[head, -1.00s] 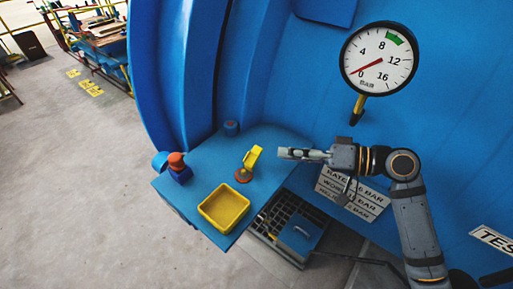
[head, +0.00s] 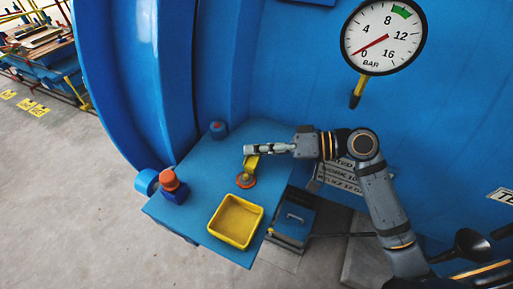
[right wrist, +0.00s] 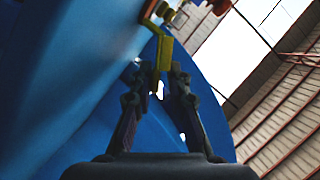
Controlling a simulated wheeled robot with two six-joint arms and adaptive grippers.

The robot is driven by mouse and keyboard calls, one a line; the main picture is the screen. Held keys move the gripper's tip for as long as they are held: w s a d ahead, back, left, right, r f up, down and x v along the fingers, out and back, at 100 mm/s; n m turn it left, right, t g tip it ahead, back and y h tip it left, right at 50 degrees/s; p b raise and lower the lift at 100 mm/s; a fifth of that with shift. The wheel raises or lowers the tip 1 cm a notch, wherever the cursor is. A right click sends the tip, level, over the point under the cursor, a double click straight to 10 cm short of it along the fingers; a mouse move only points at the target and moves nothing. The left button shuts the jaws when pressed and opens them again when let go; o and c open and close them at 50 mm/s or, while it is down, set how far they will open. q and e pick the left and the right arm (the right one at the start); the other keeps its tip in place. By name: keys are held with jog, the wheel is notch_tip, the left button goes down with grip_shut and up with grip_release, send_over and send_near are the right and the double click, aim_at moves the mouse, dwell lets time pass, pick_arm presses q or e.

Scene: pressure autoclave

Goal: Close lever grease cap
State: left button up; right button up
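The yellow lever (head: 250,162) stands raised on its orange-red round base (head: 246,181), on the blue shelf (head: 190,207) against the vessel. My right gripper (head: 252,149) is at the lever's upper end and hides its top in the head view. In the right wrist view the yellow lever (right wrist: 165,50) shows between and just beyond the fingertips of my right gripper (right wrist: 163,73). The fingers stand a small way apart; I cannot tell whether they touch the lever. My left gripper is not in view.
A yellow tray (head: 211,222) sits at the shelf's front. A red-topped blue fitting (head: 174,188) is at the left, and a small blue knob (head: 218,130) with a red band is behind. A pressure gauge (head: 384,38) hangs above right.

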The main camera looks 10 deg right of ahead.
jog(key=shift+a, duration=0.1)
grip_shut()
jog(key=shift+f, duration=0.1)
jog(key=shift+s+a+r+n+t+h+b, duration=0.2)
jog(key=shift+n+h+b, duration=0.1)
jog(key=shift+n+b, duration=0.3)
jog(key=shift+s+a+r+n+t+h+b, duration=0.1)
jog(key=shift+s+r+n+t+h+b, duration=0.15)
jog(key=shift+n+b, duration=0.3)
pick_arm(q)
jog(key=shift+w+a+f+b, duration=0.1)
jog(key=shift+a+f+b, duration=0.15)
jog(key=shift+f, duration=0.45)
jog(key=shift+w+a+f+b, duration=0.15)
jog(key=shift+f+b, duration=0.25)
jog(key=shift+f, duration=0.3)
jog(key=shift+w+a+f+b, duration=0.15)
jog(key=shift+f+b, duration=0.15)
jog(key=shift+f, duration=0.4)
pick_arm(e)
jog(key=shift+s+a+r+n+t+h, duration=0.2)
jog(key=shift+s+r+n+t+h, duration=0.15)
jog(key=shift+n, duration=0.35)
jog(key=shift+s+a+r+n+t+h, duration=0.1)
jog(key=shift+a+n+t+h, duration=0.1)
jog(key=shift+n+h, duration=0.35)
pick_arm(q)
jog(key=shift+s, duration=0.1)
pick_arm(e)
jog(key=shift+r, duration=0.1)
